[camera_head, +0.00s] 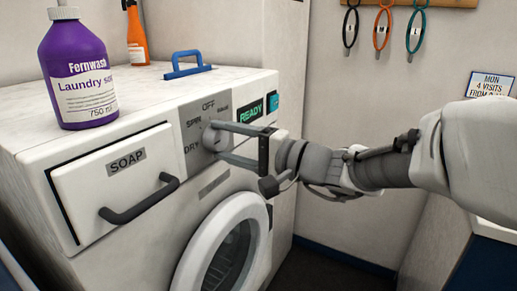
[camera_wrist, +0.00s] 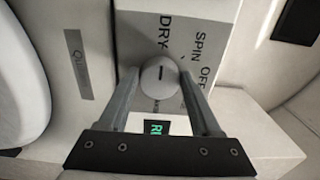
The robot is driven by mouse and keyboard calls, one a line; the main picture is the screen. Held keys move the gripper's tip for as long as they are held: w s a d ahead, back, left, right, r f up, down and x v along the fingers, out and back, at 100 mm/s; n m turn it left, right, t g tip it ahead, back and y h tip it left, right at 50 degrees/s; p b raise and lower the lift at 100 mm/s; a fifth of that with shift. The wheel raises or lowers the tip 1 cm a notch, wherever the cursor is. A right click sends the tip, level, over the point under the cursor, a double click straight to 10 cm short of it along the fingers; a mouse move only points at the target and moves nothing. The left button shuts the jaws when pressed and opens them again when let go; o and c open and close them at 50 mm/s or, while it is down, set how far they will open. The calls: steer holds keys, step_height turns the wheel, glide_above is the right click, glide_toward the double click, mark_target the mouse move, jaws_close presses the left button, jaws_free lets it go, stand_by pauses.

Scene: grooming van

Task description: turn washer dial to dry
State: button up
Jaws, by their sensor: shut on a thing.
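The washer (camera_head: 150,200) has a grey dial panel lettered OFF, SPIN and DRY. The round grey dial (camera_head: 210,137) sits on this panel and also shows in the wrist view (camera_wrist: 159,80). A short dark mark on its face runs up and down in the wrist view, and the DRY label (camera_wrist: 165,36) is above it. My gripper (camera_head: 216,140) reaches in from the right and is shut on the dial, one finger on each side. In the wrist view the fingers (camera_wrist: 159,86) flank it. Lettering at the panel's right is partly hidden.
A green READY display (camera_head: 251,111) is right of the dial. The SOAP drawer (camera_head: 112,180) with its dark handle (camera_head: 140,202) is left. A purple laundry bottle (camera_head: 78,70), an orange bottle (camera_head: 137,35) and a blue handle (camera_head: 188,65) are on top. The round door (camera_head: 190,262) is below.

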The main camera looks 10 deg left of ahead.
stand_by(0.4)
steer(key=o, duration=1.4)
steer(key=p+v, duration=0.3)
steer(key=v, duration=1.4)
steer(key=shift+s+d+p, duration=0.1)
steer(key=shift+d+p, duration=0.1)
steer(key=shift+p, duration=0.1)
steer(key=shift+a+f, duration=0.1)
